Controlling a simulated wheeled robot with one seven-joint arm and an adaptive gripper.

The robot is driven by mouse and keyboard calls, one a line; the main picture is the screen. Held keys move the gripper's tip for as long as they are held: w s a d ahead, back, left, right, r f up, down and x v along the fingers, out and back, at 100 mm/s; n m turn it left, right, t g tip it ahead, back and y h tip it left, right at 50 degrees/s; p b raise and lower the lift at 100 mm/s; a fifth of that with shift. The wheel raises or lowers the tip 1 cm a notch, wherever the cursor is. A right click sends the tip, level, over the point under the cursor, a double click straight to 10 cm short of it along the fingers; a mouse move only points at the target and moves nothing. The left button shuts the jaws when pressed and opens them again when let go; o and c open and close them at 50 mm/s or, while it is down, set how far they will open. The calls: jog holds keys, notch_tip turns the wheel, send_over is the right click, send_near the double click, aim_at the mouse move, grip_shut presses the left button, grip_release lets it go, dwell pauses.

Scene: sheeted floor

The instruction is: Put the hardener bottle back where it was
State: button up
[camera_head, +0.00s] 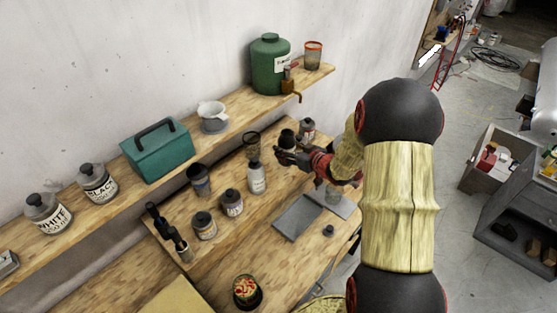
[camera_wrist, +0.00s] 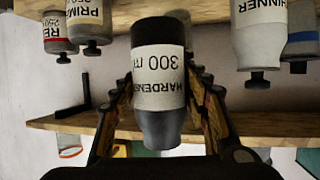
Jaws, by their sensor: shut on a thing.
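The hardener bottle (camera_wrist: 160,75) is between the two fingers of my gripper (camera_wrist: 158,95) in the wrist view, where the picture is upside down. Its label reads HARDENER and 300 ML, and the bottle stands upright in the grip. In the head view, my gripper (camera_head: 287,155) is shut around the bottle (camera_head: 288,138), over the back part of the lower wooden board. The arm comes in from the right and hides part of that area. I cannot tell whether the bottle's base touches the board.
A thinner bottle (camera_wrist: 260,30) and a primer bottle (camera_wrist: 90,22) stand either side in the wrist view. In the head view, a bottle (camera_head: 257,180) and a dark cup (camera_head: 252,144) are left of my gripper. Another bottle (camera_head: 307,128) is close behind it. The upper shelf (camera_head: 235,118) runs along the wall.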

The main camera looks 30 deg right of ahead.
jog(key=shift+w+a+f, duration=0.2)
jog(key=shift+w+f, duration=0.5)
jog(key=shift+f, duration=0.7)
jog(key=shift+w+a+f, duration=0.2)
jog(key=shift+w+f, duration=0.45)
jog(key=shift+f, duration=0.7)
jog(key=shift+w+a+f, duration=0.2)
jog(key=shift+w+f, duration=0.5)
jog(key=shift+f, duration=0.7)
jog(key=shift+f, duration=0.15)
jog(key=o, duration=1.5)
jog(key=shift+s+f, duration=0.1)
jog(key=shift+o, duration=0.2)
